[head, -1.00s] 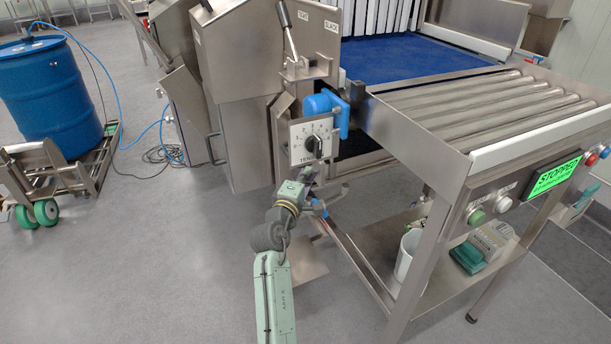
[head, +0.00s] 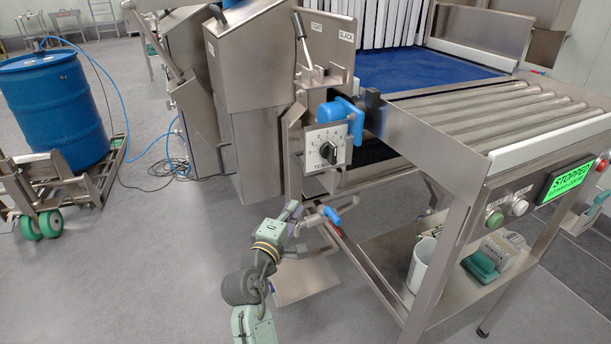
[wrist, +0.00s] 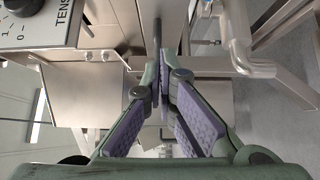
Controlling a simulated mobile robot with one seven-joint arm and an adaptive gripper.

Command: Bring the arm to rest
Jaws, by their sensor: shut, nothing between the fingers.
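My gripper (head: 294,209) is at the end of my green arm, in front of the conveyor's steel frame and below the white dial plate. In the wrist view my gripper (wrist: 160,75) shows its two purple-padded fingers with their tips together and nothing between them. The dial plate (head: 313,145) carries a black knob (head: 328,152) and is apart from the gripper. In the wrist view the knob (wrist: 22,6) shows at the top left corner.
A blue-handled valve (head: 331,215) on a steel pipe is close to the right of my gripper. A blue drum (head: 54,108) stands at the left. Floor between is clear.

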